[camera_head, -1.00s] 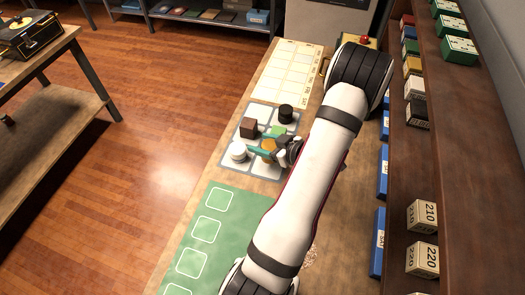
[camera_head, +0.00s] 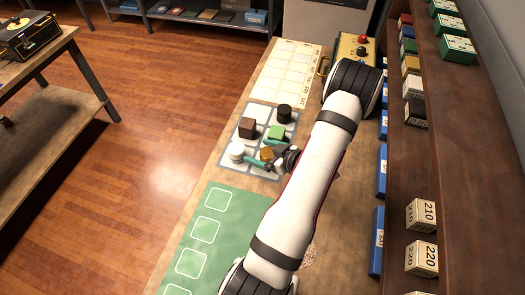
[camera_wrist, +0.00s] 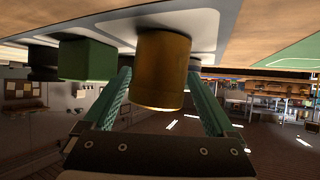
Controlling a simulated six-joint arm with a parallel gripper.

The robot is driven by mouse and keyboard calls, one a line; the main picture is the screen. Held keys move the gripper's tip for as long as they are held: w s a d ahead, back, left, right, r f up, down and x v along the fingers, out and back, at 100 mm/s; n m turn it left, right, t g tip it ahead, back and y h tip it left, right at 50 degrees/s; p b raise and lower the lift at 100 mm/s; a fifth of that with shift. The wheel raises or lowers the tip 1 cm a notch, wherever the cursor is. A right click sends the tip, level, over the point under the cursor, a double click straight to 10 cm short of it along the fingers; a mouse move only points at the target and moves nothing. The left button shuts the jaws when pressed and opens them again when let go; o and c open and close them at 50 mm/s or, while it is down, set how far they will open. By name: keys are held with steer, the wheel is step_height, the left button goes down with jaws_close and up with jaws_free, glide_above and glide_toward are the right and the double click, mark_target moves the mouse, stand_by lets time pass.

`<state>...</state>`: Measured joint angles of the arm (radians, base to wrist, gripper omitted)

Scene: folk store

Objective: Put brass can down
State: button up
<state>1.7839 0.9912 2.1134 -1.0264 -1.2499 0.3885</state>
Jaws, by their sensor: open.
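The brass can (camera_head: 267,153) stands on the front part of the grey mat (camera_head: 233,172) with pale squares. In the wrist view the brass can (camera_wrist: 162,68) appears upside down, its base against a pale square. My gripper (camera_head: 261,158) is open, with its teal fingers on either side of the can. In the wrist view the gripper (camera_wrist: 160,100) shows gaps between both fingers and the can. Part of the can is hidden behind the fingers in the head view.
A green mat (camera_head: 222,240) lies in front. A shelf (camera_head: 455,150) with boxes stands at the right.

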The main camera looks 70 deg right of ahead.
steer(key=v, duration=1.2)
steer(key=w+d+r+g, duration=0.1)
steer(key=w+d, duration=0.1)
steer(key=w+d+r+g, duration=0.1)
steer(key=w+d+g, duration=0.1)
steer(key=w, duration=0.1)
steer(key=w+d+r+g, duration=0.1)
steer(key=w+d, duration=0.1)
steer(key=w, duration=0.1)
steer(key=shift+r+h, duration=0.3)
steer(key=w+a+r+m+g, duration=0.1)
steer(key=w+a+r+g, duration=0.1)
steer(key=w+a+r, duration=0.35)
steer(key=w+a+r+m+g, duration=0.1)
steer(key=w+a+r+g, duration=0.15)
steer(key=w+a, duration=0.5)
steer(key=s+a+r+g+y, duration=0.1)
steer(key=s+a+y, duration=0.2)
steer(key=a, duration=1.2)
steer(key=s+a+r+n+g+y, duration=0.1)
steer(key=s+a+y, duration=0.3)
steer(key=a, duration=1.1)
steer(key=s+r, duration=0.1)
steer(key=s, duration=0.2)
steer(key=shift+a+g+y, duration=0.15)
steer(key=shift+g+y, duration=0.15)
steer(key=shift+g, duration=0.05)
